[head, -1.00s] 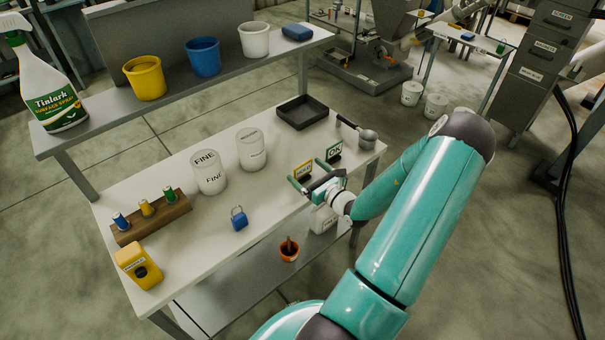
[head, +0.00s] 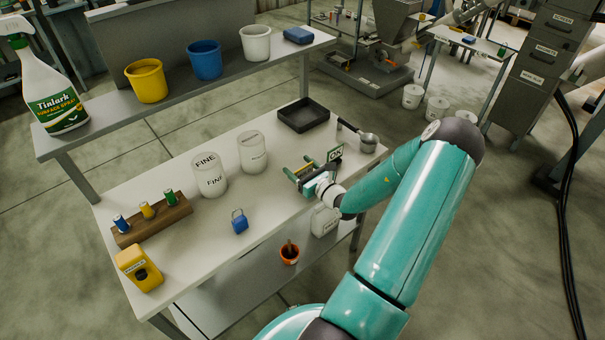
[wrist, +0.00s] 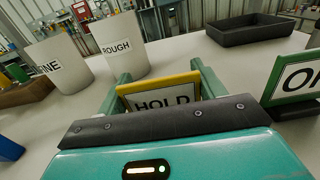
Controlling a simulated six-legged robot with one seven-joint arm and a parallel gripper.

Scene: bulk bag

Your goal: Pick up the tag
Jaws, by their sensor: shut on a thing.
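A yellow-framed tag marked HOLD (wrist: 163,98) stands between the two green fingers of my gripper (wrist: 161,90) in the wrist view. My gripper is shut on it, one finger at each side edge. In the head view my gripper (head: 301,171) is low over the right part of the white table, and the tag is mostly hidden by it. A green-framed tag marked OK (wrist: 299,82) stands just to the right; it also shows in the head view (head: 335,153). I cannot tell whether the HOLD tag touches the table.
A dark tray (head: 303,128) and a metal scoop (head: 368,142) lie behind. White containers marked FINE (head: 211,180) and ROUGH (wrist: 122,45) stand to the left. A blue padlock (head: 239,222) sits near the front edge. The front middle of the table (head: 270,205) is clear.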

